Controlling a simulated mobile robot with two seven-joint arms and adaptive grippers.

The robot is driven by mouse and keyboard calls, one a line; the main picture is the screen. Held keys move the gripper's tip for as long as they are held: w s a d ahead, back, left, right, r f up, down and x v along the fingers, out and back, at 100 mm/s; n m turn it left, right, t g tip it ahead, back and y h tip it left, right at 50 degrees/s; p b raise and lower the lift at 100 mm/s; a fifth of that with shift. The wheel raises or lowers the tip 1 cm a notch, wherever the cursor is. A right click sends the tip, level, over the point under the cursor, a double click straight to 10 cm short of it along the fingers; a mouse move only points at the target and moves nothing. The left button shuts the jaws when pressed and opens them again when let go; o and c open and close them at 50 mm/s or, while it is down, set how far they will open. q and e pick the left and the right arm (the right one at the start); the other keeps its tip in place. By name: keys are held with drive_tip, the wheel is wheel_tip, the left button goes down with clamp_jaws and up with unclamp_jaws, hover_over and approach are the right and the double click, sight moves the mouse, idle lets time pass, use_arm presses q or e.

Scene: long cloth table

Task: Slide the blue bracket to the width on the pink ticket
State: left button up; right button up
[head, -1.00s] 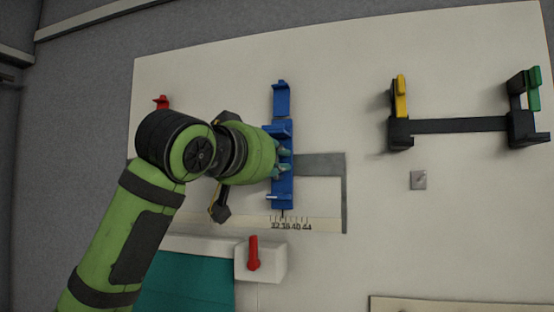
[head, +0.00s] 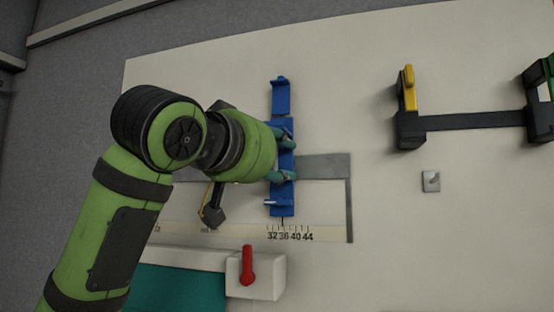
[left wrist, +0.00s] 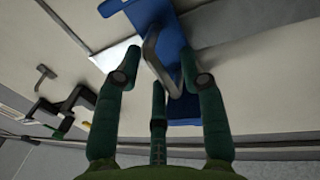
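The blue bracket (head: 282,195) stands upright on a grey horizontal rail (head: 325,167) on the pale panel. Its lower pointer is over the printed scale (head: 290,236), close to the 36 mark. My left gripper (head: 284,155) is at the bracket's middle, its fingers spread one above the other. In the left wrist view, the fingers (left wrist: 162,80) are apart on either side of a grey bar on the bracket (left wrist: 183,58). One finger is close to a blue tab; contact is unclear. No pink ticket shows. My right gripper is not in view.
A black bar (head: 470,119) with a yellow clip (head: 408,88) and a green clip is at the right. A small grey switch plate (head: 431,181) sits below it. A white box with a red lever (head: 248,265) is below the scale, beside a teal panel (head: 185,288).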

use_arm(q)
drive_tip(key=v, duration=1.2)
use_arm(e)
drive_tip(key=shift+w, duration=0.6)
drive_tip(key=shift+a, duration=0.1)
